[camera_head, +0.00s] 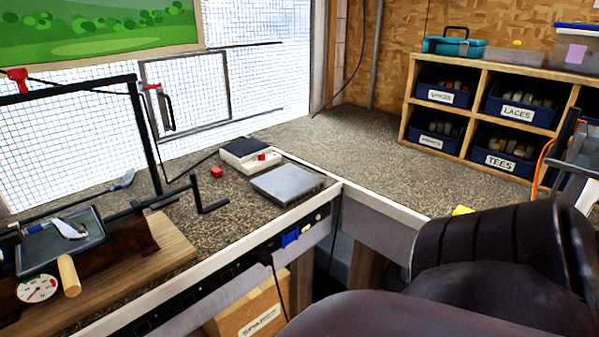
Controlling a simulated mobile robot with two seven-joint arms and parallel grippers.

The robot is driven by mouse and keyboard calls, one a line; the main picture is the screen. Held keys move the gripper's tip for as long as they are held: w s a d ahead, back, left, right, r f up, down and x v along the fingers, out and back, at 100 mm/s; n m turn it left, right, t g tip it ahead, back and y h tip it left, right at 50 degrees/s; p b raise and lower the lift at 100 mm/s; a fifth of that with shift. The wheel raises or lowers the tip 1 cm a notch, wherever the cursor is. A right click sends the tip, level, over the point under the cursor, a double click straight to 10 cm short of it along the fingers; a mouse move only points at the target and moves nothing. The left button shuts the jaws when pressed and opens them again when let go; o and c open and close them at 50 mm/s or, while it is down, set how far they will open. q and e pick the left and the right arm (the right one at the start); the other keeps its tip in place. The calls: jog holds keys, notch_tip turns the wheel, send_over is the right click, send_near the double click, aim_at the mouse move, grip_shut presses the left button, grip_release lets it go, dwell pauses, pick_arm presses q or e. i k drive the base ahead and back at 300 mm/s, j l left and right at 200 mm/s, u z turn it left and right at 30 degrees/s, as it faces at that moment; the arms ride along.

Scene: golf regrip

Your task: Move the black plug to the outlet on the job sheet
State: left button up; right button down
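A black plug (264,256) sits in the dark power strip (228,272) along the bench's front edge, and its black cord hangs down below. To its right on the strip are a blue plug (290,238) and a small light-coloured part near the corner, too small to make out. Several outlets to the left look empty, but their markings cannot be read. I cannot make out a job sheet in this view. Neither gripper's fingers show.
The bench (385,165) bends around a corner. On it are a flat grey box (287,184), a white-and-black device (248,153) and a vise-like rig with a gauge (38,289). A shelf with labelled bins (487,110) stands at right. A cardboard box (252,308) sits below.

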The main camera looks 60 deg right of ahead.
aim_at(265, 257)
jog(key=i+l+z, duration=0.1)
jog(key=z, duration=1.3)
